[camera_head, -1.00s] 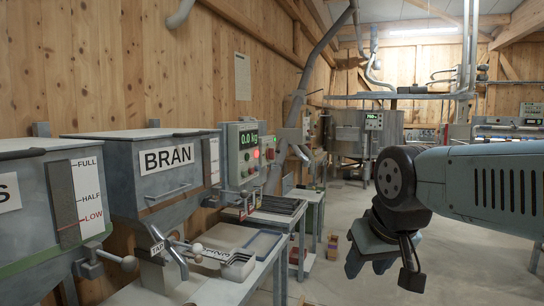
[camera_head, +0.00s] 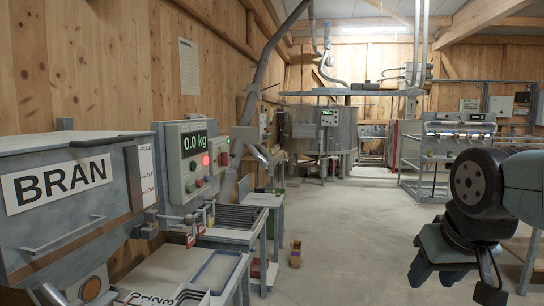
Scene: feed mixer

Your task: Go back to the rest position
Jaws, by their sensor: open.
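My gripper (camera_head: 458,282) hangs from my arm at the lower right of the head view. It points down over the open floor, with its fingers apart and nothing seen between them. Its lower fingertips are close to the picture's bottom edge. It is well away from the BRAN hopper (camera_head: 68,217) at the left and from the bench beside it. The rest position itself is not marked in the picture.
A control box (camera_head: 192,158) reading 0.0 kg stands beside the hopper, above a roller table (camera_head: 230,238). A small box (camera_head: 295,255) sits on the floor. A large mixer tank (camera_head: 335,135) stands at the back. The concrete floor (camera_head: 350,220) is clear in the middle.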

